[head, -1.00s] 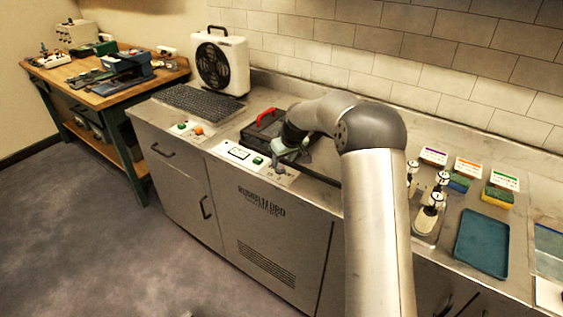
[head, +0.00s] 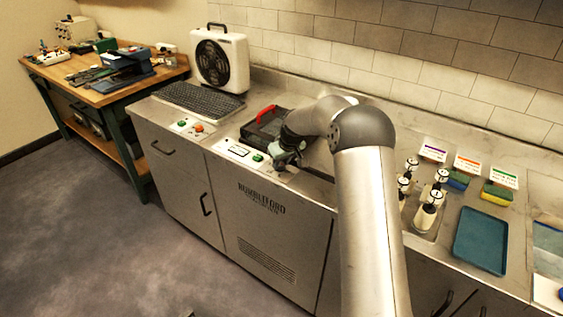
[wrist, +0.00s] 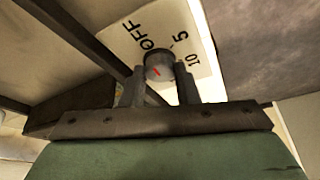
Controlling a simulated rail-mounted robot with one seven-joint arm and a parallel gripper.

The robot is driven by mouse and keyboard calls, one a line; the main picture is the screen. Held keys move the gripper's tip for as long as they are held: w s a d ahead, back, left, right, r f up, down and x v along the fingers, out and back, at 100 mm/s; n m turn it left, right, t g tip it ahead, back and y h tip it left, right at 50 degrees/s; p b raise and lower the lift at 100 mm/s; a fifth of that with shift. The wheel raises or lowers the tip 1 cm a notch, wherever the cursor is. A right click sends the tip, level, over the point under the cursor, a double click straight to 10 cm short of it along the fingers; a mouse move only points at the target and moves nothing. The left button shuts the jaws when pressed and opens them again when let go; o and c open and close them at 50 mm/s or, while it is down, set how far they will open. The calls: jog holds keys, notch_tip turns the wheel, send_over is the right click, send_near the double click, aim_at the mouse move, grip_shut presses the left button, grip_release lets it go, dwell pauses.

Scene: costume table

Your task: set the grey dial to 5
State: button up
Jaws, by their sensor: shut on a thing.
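The grey dial (wrist: 159,67) shows in the wrist view on a pale plate (wrist: 198,50) marked OFF, 5 and 10. In the head view my gripper (head: 284,163) is at the front of the counter, right of the green button, and the dial is too small and covered to make out.
A black box with a red handle (head: 266,112) lies just behind my gripper. A panel with a green button (head: 258,157) is to its left. A fan (head: 219,62), white-capped bottles (head: 428,210) and a blue tray (head: 481,240) stand farther off on the counter.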

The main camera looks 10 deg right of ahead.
jog(key=shift+m+b, duration=0.3)
jog(key=shift+b, duration=0.05)
jog(key=shift+a+f+m+h+b, duration=0.15)
jog(key=shift+m+h+b, duration=0.15)
jog(key=shift+m+b, duration=0.3)
jog(key=m+h+b, duration=0.1)
jog(key=m+b, duration=0.1)
jog(key=m, duration=0.1)
jog(key=shift+a, duration=0.15)
jog(key=m+h+b, duration=0.1)
jog(key=m, duration=0.3)
jog(key=shift+a+h, duration=0.1)
jog(key=shift+h, duration=0.3)
jog(key=shift+w+r+m+g+h, duration=0.15)
jog(key=shift+m+h, duration=0.1)
jog(key=shift+m, duration=0.45)
jog(key=shift+s+r+m+g+h, duration=0.15)
jog(key=shift+m+h, duration=0.1)
jog(key=shift+m, duration=0.45)
jog(key=shift+f, duration=0.1)
jog(key=o, duration=1)
jog(key=shift+c, duration=0.2)
